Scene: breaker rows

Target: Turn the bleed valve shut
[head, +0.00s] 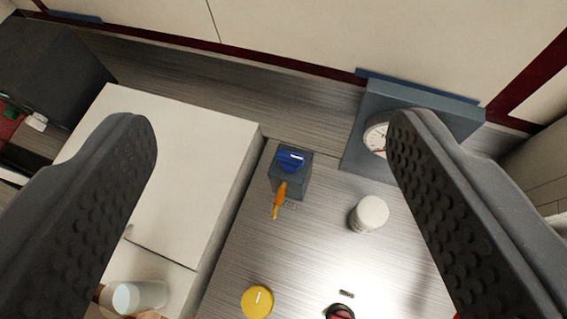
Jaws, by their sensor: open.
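A small dark grey block (303,178) with a blue cap (291,160) and an orange lever (280,200) stands on the brushed metal panel, near the middle of the head view. It looks like the bleed valve. The lever points down and slightly left in the picture, over a small label that I cannot read. My gripper (270,124) is open wide, one finger at the left and one at the right. The valve shows between the fingers, and neither finger appears to touch it. The gap in depth is hard to judge.
A round gauge (376,139) on a blue-grey housing (360,150) is partly behind my right finger. A white knob (369,213), a yellow knob (257,302) and a red-and-black button (340,312) are on the panel (310,255). A large white box (195,150) stands left of the valve.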

